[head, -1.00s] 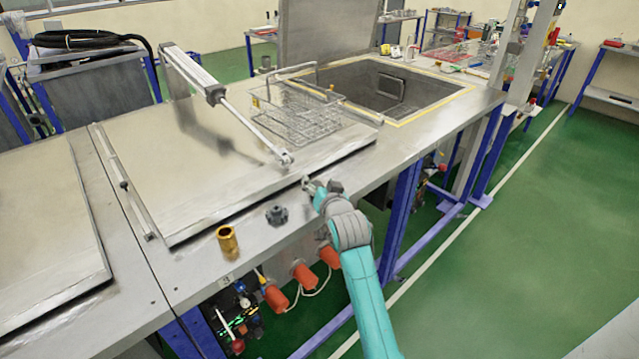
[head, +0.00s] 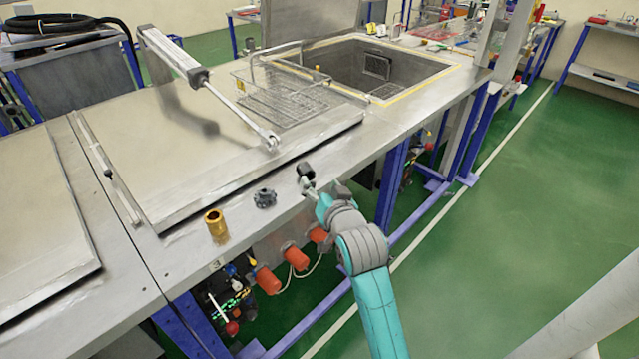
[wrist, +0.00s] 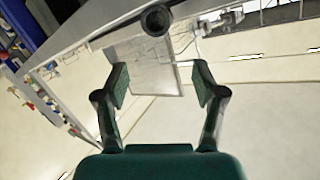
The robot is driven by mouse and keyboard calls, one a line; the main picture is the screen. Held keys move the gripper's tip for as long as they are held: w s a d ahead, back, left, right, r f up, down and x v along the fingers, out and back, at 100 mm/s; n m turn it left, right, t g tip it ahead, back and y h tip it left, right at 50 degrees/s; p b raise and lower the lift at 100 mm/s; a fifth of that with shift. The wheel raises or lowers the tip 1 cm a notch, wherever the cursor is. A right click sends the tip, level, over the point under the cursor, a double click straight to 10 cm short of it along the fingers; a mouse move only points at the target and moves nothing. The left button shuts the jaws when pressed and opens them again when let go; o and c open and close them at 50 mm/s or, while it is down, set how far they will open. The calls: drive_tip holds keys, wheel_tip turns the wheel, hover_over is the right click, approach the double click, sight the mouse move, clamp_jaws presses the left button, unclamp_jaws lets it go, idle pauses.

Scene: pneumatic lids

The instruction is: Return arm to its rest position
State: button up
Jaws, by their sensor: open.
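My gripper (head: 309,186) is at the front edge of the steel bench (head: 395,121), to the right of a dark knob-like part (head: 264,198). A small black cylinder (head: 305,170) shows just beyond its tip in the head view. In the wrist view my gripper (wrist: 160,86) has its two fingers spread wide, with nothing between them. A round dark end (wrist: 156,20) shows above the fingers there, apart from them.
A closed lid (head: 200,150) with a pneumatic cylinder (head: 175,55) and a wire basket (head: 285,95) lies behind. An open tank (head: 345,65) is farther back. A brass cylinder (head: 216,225) stands near the front edge. Green floor (head: 500,260) is free at right.

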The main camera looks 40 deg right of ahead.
idle(0.4)
drive_tip(key=s+a+f+n+y, duration=0.3)
drive_tip(key=s+a+f+n, duration=0.2)
drive_tip(key=s+a+f, duration=1.1)
drive_tip(key=s+a+r+n+y, duration=0.1)
drive_tip(key=s+a+n, duration=0.1)
drive_tip(key=s, duration=0.9)
drive_tip(key=s+a+r+n+y, duration=0.1)
drive_tip(key=s+a+r+y, duration=0.1)
drive_tip(key=s, duration=1)
drive_tip(key=shift+s+a+n+y, duration=0.2)
drive_tip(key=shift+a+n+y, duration=0.15)
drive_tip(key=shift+a, duration=0.5)
